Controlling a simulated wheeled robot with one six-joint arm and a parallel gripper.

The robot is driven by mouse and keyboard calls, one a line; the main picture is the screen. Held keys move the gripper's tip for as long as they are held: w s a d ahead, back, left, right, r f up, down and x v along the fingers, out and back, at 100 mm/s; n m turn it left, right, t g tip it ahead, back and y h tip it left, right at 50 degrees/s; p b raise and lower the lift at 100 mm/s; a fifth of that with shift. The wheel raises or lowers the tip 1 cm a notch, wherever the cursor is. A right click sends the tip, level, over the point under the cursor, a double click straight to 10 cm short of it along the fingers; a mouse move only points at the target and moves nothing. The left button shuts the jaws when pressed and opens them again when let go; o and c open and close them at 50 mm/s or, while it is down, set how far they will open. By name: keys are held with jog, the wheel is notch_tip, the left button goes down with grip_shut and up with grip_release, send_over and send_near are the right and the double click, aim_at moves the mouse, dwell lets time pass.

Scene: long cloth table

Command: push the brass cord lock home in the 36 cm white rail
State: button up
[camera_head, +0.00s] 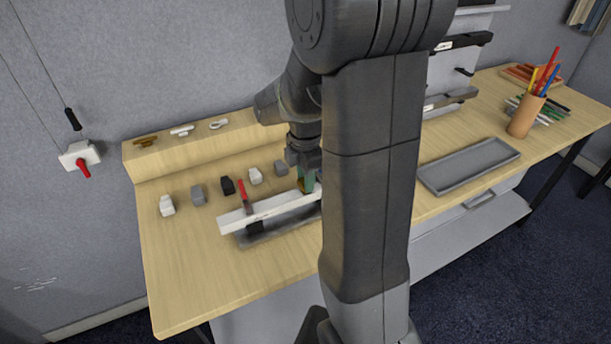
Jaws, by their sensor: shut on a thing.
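The white rail (262,209) lies on a grey support (252,238) near the table's front edge, running from lower left up to the right; its right end is hidden behind my arm. My gripper (305,186) points down at the right part of the rail. A small brass-coloured piece, apparently the brass cord lock (301,184), shows between its greenish fingers. The gripper is shut on it. The piece is at or just above the rail's top; I cannot tell how deep it sits. A red-handled clamp (243,192) stands at the rail's left part.
Several small white, grey and black blocks (197,194) stand in a row behind the rail. A wooden ledge (200,150) carries brass and white fittings. A grey tray (468,167) and a pencil cup (524,117) are at right. My arm hides the table's middle. The left front is clear.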

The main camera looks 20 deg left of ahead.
jog(key=shift+f+b, duration=0.5)
jog(key=shift+f, duration=0.3)
jog(key=o, duration=1.1)
jog(key=shift+c, duration=0.2)
notch_tip(320, 180, up, 14)
jog(key=shift+f, duration=0.15)
notch_tip(320, 180, down, 14)
jog(key=shift+r, duration=0.45)
